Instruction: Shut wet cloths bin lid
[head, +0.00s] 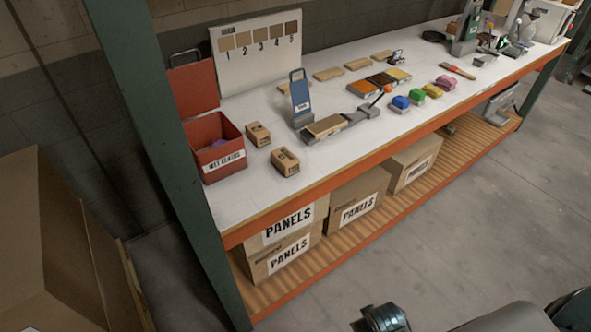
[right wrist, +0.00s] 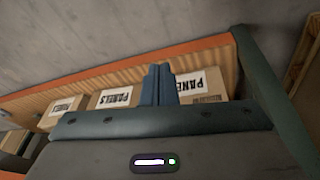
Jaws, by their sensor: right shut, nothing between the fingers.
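The red wet cloths bin (head: 208,130) stands at the left end of the white bench, its front label partly readable as wet cloths. Its lid (head: 195,88) is raised upright behind the opening, with a dark handle at its top edge. My left gripper is not in view.
A green post (head: 170,150) rises just left of the bin. Two small cardboard boxes (head: 285,162) stand right of it, and a number board (head: 256,53) behind. Panels boxes (head: 357,198) fill the lower shelf; they also show in the right wrist view (right wrist: 115,97). The floor in front is clear.

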